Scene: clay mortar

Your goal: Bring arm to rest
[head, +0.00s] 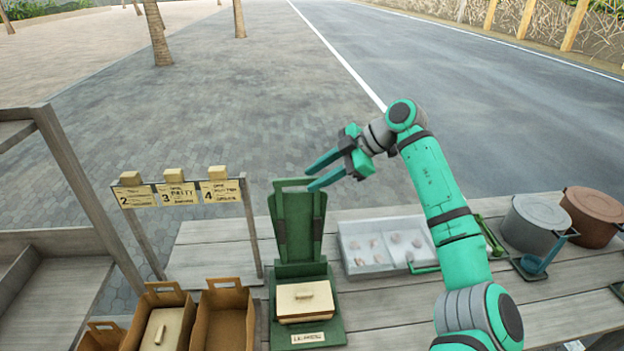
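My arm is teal and grey and rises from the bottom right over the wooden table. My gripper (316,174) is above the green stand (299,225), near the top of its tall back. Its two teal fingers point left and are spread apart, with nothing seen between them. In this view the lower finger is close to the stand's top handle; I cannot tell whether they touch. A pale lidded block (305,299) sits on the stand's base, apart from my gripper.
A shallow tray (350,262) with several small pieces lies right of the stand. A grey pot (533,222) and a brown pot (592,214) stand at right. Brown boxes (225,318) are at lower left, below a numbered sign rack (180,193). Open air lies beyond the table.

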